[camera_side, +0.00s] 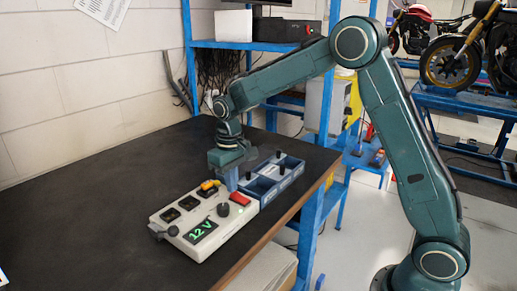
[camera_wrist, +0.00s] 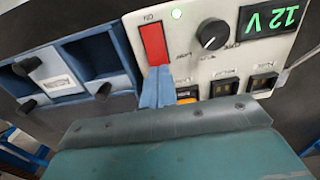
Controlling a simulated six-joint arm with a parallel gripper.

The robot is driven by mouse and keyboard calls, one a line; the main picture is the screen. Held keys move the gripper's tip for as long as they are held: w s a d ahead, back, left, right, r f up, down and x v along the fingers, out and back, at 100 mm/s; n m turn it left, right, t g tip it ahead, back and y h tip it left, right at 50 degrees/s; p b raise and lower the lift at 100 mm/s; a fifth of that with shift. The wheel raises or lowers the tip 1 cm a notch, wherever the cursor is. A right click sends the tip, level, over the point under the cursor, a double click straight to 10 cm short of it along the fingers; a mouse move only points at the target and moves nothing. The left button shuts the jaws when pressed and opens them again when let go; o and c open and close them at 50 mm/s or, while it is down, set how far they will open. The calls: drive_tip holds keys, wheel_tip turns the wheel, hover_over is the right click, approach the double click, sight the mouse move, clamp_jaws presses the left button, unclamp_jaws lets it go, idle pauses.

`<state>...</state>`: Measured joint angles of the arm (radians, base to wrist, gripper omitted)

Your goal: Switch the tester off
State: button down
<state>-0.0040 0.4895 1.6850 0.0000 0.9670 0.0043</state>
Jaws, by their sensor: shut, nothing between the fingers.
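The tester (camera_side: 230,231) is a pale box on the dark bench. Its display (camera_side: 200,232) glows green with "12 V", which shows upside down in the wrist view (camera_wrist: 268,20). A red switch (camera_wrist: 153,44) sits near one end, marked "ON" beside its far end; it also shows in the side view (camera_side: 240,198). In the side view the fingers (camera_side: 232,186) are just behind the switch.
A black knob (camera_wrist: 212,34) lies next to the switch. An orange part (camera_wrist: 187,100) is partly hidden near my fingers, beside several dark sockets. A blue compartment tray (camera_side: 262,186) with black pegs adjoins the tester. The bench (camera_side: 80,220) is clear to the left.

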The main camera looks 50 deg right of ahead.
drive_tip(key=shift+f, duration=0.55)
idle(0.7)
drive_tip(key=shift+r, duration=0.2)
wheel_tip(320, 180, up, 7)
drive_tip(key=shift+f, duration=0.15)
idle(0.7)
drive_tip(key=s+r+t, duration=0.3)
drive_tip(key=s+r, duration=0.6)
drive_tip(key=s, duration=0.5)
drive_tip(key=s+f+t, duration=0.2)
drive_tip(key=s, duration=1.3)
drive_tip(key=shift+s+t, duration=0.2)
drive_tip(key=shift+t, duration=0.1)
